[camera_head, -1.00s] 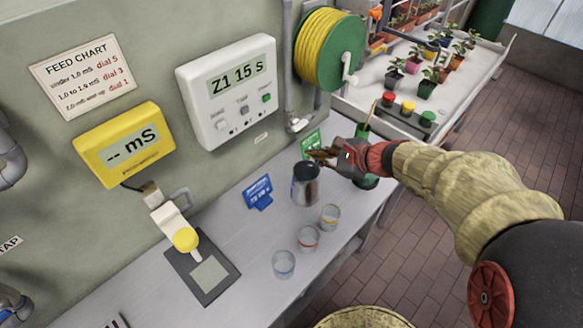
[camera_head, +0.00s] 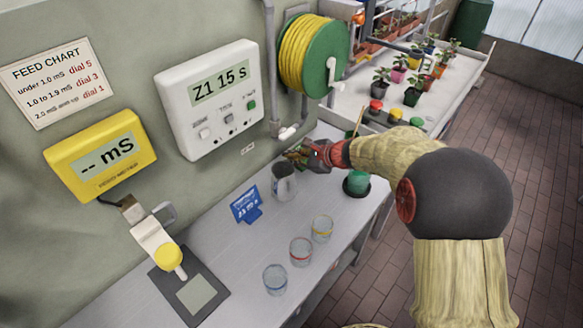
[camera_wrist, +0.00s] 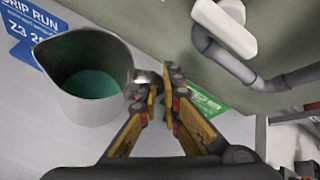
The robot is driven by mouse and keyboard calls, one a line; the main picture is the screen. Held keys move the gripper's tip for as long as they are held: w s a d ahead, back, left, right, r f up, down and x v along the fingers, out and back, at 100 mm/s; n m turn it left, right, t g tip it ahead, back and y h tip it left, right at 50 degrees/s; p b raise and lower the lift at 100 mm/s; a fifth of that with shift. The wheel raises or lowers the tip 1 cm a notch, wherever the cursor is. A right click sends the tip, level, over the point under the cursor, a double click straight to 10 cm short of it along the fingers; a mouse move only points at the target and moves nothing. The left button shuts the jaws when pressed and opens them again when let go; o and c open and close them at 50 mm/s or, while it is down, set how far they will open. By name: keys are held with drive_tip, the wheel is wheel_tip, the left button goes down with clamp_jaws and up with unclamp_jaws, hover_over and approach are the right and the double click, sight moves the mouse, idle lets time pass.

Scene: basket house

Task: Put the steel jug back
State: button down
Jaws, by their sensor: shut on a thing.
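The steel jug (camera_head: 284,188) is upright at the back of the grey bench, close to the wall; I cannot tell whether its base touches the bench. In the wrist view the jug (camera_wrist: 118,100) is at the left, with its mouth open to view and its inside looking green. My gripper (camera_head: 300,156) is at the jug's upper right side. In the wrist view my gripper (camera_wrist: 160,82) has its fingertips closed on the jug's handle (camera_wrist: 143,77), which they mostly hide.
A blue card (camera_head: 246,205) stands left of the jug, and a green card (camera_wrist: 207,98) shows beyond my fingers. Three glasses (camera_head: 301,251) line the front edge. A green pot (camera_head: 357,183) is to the right. A hose reel (camera_head: 315,55) hangs above.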

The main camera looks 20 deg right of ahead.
drive_tip(key=shift+f+b, duration=0.5)
drive_tip(key=shift+f, duration=0.95)
drive_tip(key=shift+f, duration=0.2)
drive_tip(key=c, duration=2)
unclamp_jaws()
drive_tip(key=shift+r, duration=0.15)
